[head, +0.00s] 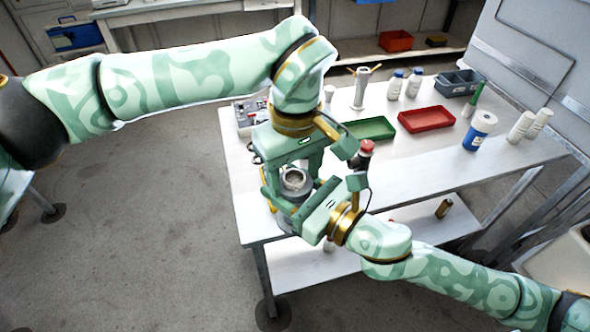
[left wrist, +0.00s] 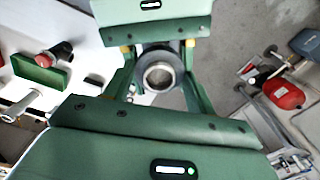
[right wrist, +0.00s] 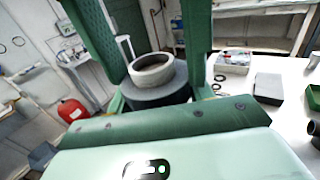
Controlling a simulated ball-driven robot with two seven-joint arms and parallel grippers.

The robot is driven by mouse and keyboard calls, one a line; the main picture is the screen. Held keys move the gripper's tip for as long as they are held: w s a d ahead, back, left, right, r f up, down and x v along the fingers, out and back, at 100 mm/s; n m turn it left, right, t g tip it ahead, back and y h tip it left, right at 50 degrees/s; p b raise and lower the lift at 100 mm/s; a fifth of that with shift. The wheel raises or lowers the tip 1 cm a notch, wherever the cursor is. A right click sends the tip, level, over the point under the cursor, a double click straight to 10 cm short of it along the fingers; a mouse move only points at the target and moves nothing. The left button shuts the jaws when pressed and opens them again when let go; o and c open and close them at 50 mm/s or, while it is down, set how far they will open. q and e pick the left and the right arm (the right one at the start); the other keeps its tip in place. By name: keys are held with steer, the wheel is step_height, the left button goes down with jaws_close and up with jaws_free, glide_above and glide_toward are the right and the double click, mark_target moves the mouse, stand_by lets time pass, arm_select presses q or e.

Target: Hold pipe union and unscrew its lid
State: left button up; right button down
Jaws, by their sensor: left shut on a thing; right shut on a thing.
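The pipe union (head: 293,179) is a grey cylinder with a pale metal ring around its open top, near the table's left edge. Its ring also shows in the left wrist view (left wrist: 159,75) and the right wrist view (right wrist: 152,70), where a wider grey collar lies below it. My left gripper (head: 291,185) is shut on it from the far side. My right gripper (head: 296,200) is shut on it from the near right side. The fingers hide much of the union. I cannot tell which part is the lid or which gripper holds it.
The white table (head: 440,160) carries a red tray (head: 426,119), a green tray (head: 369,128), a grey bin (head: 458,83), a blue-labelled bottle (head: 479,131) and several white bottles. A device with red parts (head: 250,115) is behind my left gripper. The table's front right is clear.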

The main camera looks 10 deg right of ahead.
arm_select(q)
steer(key=shift+d, duration=0.1)
stand_by(0.6)
steer(key=o, duration=1.1)
steer(key=shift+r, duration=2.25)
